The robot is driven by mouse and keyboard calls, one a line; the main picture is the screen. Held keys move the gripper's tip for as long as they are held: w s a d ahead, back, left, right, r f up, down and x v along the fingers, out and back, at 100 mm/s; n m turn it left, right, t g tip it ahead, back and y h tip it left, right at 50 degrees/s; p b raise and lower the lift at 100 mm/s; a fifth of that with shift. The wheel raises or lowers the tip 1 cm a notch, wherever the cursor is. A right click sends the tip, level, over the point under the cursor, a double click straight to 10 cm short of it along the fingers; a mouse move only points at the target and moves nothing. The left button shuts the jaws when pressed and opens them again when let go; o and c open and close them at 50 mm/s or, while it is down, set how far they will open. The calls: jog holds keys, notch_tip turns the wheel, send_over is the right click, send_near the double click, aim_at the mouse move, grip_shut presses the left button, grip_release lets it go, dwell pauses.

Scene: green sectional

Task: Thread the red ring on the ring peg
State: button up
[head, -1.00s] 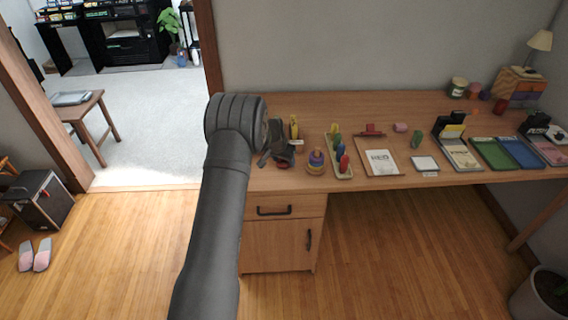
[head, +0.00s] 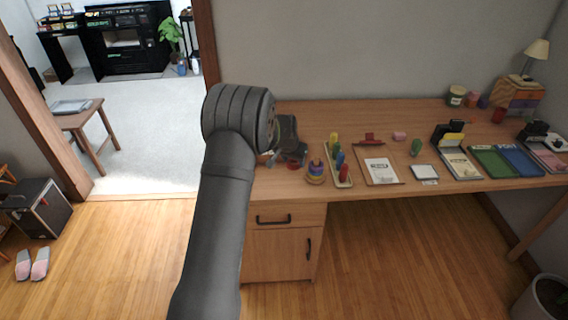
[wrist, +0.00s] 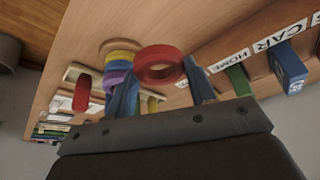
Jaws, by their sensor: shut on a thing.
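My gripper (wrist: 160,92) is shut on the red ring (wrist: 161,64), which sits between the two fingertips with its hole showing in the wrist view. In the head view the red ring (head: 296,162) shows below my gripper, partly covered. The ring peg (head: 316,168) stands on the desk just right of it, with yellow, purple and blue rings stacked on it. In the wrist view the stacked rings (wrist: 117,66) are left of the held ring, which is apart from the stack. The peg's tip is hard to make out in the wrist view.
A tray (head: 346,183) of coloured pegs stands close to the right of the ring peg. A clipboard (head: 381,172) lies beyond it. In the wrist view, labelled strips (wrist: 268,40) and a blue block (wrist: 287,68) are on the right. The desk's back middle (head: 360,115) is clear.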

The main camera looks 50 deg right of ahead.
jog(key=s+r, duration=0.4)
jog(key=s, duration=0.2)
notch_tip(320, 180, up, 4)
jog(key=r+n+t, duration=0.1)
jog(key=n, duration=0.2)
send_over(317, 157)
jog(key=shift+s+a+f, duration=0.1)
jog(key=shift+f, duration=4.05)
jog(key=shift+f, duration=0.1)
jog(key=o, duration=1)
